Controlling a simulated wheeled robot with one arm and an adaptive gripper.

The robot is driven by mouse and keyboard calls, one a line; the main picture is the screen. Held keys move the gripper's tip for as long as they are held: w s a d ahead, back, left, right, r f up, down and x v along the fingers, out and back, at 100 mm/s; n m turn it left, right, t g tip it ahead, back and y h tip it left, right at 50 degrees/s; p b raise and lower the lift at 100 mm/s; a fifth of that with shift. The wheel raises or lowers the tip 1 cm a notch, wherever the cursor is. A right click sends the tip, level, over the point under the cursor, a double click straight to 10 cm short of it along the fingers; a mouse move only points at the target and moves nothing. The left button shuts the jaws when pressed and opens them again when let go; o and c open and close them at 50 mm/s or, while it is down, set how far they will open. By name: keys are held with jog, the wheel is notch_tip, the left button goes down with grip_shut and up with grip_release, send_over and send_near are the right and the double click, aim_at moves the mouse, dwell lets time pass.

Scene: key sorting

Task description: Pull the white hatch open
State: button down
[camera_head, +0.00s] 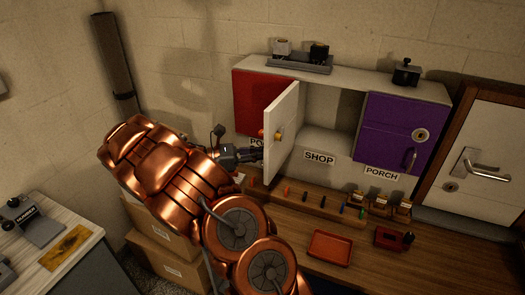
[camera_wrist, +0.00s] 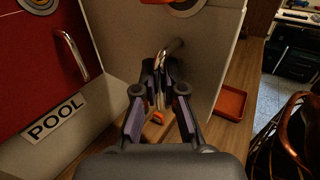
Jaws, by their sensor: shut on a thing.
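The white hatch (camera_head: 282,122) stands well open in the head view, swung outward from the cabinet beside the red door. In the wrist view the hatch (camera_wrist: 125,40) is a pale panel with a curved metal handle (camera_wrist: 173,47). My gripper (camera_wrist: 161,72) is shut on that handle. In the head view my gripper (camera_head: 256,152) is at the hatch's lower left, and the handle is hidden there.
The SHOP compartment (camera_head: 330,110) behind the hatch is exposed. The red POOL door (camera_head: 258,98) and the purple PORCH door (camera_head: 395,140) are shut. Keys stand on a wooden rack (camera_head: 300,205) below. A red tray (camera_head: 330,247) sits on the bench.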

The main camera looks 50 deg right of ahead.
dwell(0.5)
jog(key=c, duration=1.5)
grip_release()
jog(key=shift+c, duration=0.2)
jog(key=v, duration=0.7)
jog(key=shift+w+a, duration=0.15)
jog(key=shift+a, duration=0.05)
